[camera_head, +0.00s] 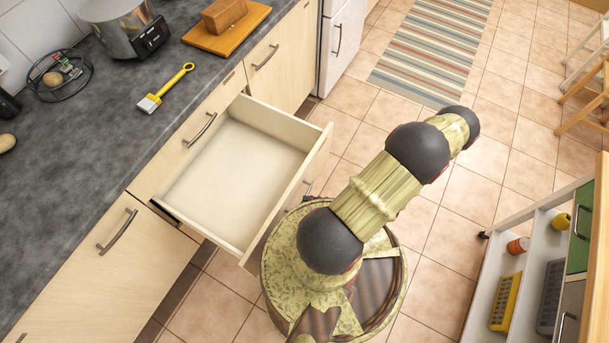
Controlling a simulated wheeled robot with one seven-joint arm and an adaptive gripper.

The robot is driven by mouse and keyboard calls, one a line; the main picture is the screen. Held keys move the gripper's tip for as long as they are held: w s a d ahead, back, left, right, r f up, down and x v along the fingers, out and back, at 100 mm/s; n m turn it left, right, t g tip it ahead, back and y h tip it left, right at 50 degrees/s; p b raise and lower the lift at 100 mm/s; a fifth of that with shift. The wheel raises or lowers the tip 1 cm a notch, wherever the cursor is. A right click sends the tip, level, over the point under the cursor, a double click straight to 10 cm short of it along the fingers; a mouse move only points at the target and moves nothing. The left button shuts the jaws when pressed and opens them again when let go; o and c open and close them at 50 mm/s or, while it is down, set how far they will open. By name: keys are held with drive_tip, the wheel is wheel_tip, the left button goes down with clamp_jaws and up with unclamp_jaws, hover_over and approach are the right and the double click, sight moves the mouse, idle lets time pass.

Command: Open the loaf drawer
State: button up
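A wide, pale drawer (232,182) stands pulled well out from the counter. Its inside is empty. Its front panel faces right, towards my arm, and part of its handle (308,187) shows on the outer face. A brown loaf-like block (224,15) lies on a wooden board on the counter above and beyond this drawer. My arm rises just right of the drawer front. A small dark part shows between the handle and my arm; it may belong to my gripper. The fingers are hidden, so I cannot tell their state or whether they touch the handle.
A closed front with a handle (200,130) sits above the open drawer. A yellow brush (166,88), a pot (122,25) and a wire basket (60,76) are on the counter. A shelf cart (520,275) stands at the lower right.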

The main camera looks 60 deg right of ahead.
drive_tip(key=v, duration=0.9)
drive_tip(key=shift+s, duration=0.2)
drive_tip(key=shift+d, duration=0.2)
